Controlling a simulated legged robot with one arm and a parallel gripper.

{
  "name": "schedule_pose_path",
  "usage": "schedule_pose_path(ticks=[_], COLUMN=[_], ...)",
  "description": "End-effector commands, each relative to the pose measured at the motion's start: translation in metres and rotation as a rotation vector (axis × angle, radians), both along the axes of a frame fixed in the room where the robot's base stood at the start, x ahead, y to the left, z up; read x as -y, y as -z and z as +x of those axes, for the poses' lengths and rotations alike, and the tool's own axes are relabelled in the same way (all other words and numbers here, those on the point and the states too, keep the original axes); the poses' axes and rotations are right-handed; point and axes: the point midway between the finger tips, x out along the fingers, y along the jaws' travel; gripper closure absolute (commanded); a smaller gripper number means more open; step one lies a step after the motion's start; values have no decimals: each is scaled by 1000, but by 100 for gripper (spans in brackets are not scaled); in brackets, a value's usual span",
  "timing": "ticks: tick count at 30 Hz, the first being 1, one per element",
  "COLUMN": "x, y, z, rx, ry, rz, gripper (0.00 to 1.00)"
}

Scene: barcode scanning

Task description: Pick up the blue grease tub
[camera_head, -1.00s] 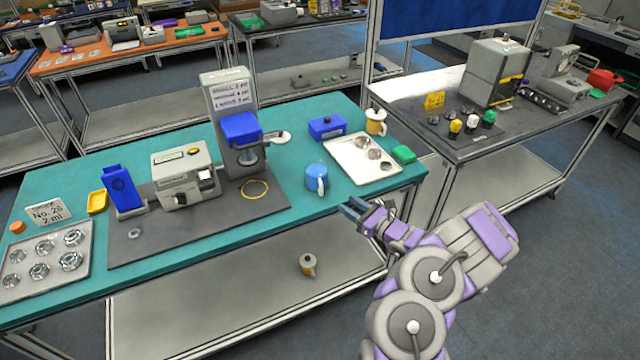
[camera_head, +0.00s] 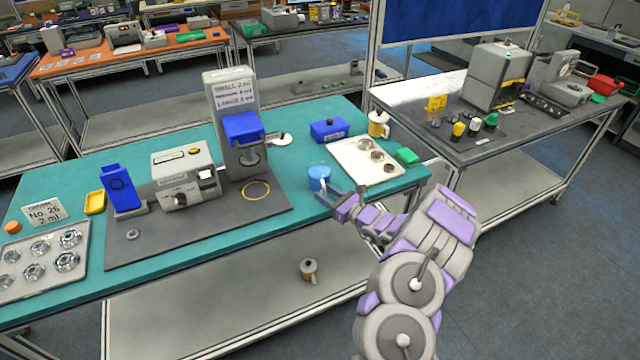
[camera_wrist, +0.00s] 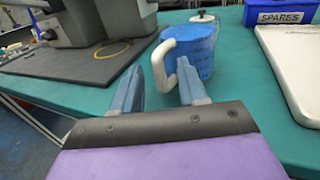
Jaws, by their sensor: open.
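The blue grease tub (camera_head: 319,177) stands upright on the teal table near its front edge. In the wrist view the tub (camera_wrist: 199,52) has a white handle on its near left side, toward me. My gripper (camera_head: 332,198) is open and empty, just in front of the tub. In the wrist view my gripper (camera_wrist: 160,90) has its two blue fingers apart, with the handle showing beyond and between them. I cannot tell whether a fingertip touches the tub.
A white tray (camera_head: 345,160) with metal parts lies right of the tub. A blue spares box (camera_head: 328,130) stands behind it. A dark mat (camera_head: 240,208) with machines is at left. A yellow-and-white pot (camera_head: 378,124) stands at the back right.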

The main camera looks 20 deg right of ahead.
Motion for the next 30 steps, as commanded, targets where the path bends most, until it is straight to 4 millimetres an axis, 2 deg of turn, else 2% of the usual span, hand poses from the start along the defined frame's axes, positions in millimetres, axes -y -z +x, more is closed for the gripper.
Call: schedule_pose_path(ticks=[2,15,30], x=[1,3,2], y=[0,1,0], z=[0,0,0], rx=[0,-1,-1], ry=[0,1,0], rz=[1,3,2], gripper=[58,100,100])
